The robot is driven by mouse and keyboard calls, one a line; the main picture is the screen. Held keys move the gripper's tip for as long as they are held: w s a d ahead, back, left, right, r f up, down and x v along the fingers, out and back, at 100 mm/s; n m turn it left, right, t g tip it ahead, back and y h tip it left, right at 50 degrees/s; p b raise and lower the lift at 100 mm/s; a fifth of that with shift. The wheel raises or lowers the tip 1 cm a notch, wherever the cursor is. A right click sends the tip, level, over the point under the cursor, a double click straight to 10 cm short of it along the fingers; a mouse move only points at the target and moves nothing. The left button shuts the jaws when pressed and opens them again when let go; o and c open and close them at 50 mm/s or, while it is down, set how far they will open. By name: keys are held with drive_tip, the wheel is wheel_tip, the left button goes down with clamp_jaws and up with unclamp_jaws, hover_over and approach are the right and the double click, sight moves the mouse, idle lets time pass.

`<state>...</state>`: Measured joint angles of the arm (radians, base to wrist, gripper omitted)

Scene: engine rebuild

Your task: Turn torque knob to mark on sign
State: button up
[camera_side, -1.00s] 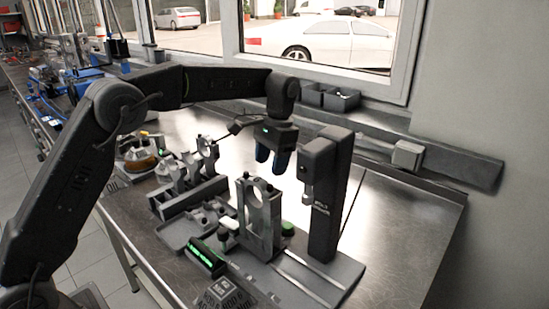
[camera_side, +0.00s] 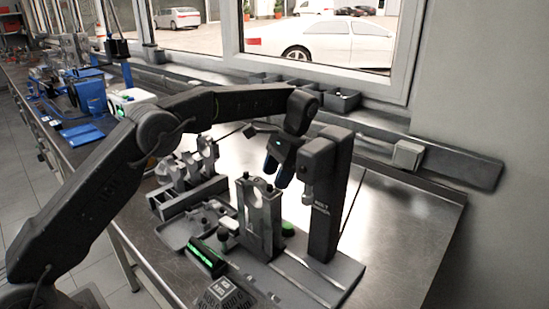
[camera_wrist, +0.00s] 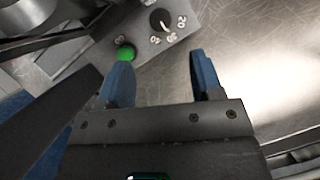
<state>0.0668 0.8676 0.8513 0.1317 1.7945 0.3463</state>
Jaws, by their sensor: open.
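The torque knob (camera_wrist: 161,19) is a round black dial with a pale pointer and small number marks around it, on a grey panel in the wrist view. In the side view I cannot make out the knob. My gripper (camera_wrist: 160,62) is open and empty, its two blue fingers apart and below the knob in the wrist picture, not touching it. In the side view my gripper (camera_side: 277,172) hangs just left of the dark press column (camera_side: 325,205).
A green button (camera_wrist: 125,53) sits beside the knob, close to the left finger; it also shows in the side view (camera_side: 288,229). A grey upright bracket (camera_side: 262,215) stands left of the column. A green-lit display (camera_side: 207,254) is in front. The metal bench at right is clear.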

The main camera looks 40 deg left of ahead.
drive_tip(key=x, duration=1.1)
drive_tip(key=n+h, duration=0.1)
drive_tip(key=n, duration=0.2)
drive_tip(key=shift+a+r, duration=0.1)
drive_tip(key=w+r, duration=0.2)
drive_tip(key=r, duration=0.4)
drive_tip(key=w+r+t, duration=0.1)
drive_tip(key=w+r, duration=0.1)
drive_tip(key=r, duration=0.5)
drive_tip(key=shift+w+d+r+m, duration=0.25)
drive_tip(key=shift+d+m, duration=0.1)
drive_tip(key=shift+m, duration=0.05)
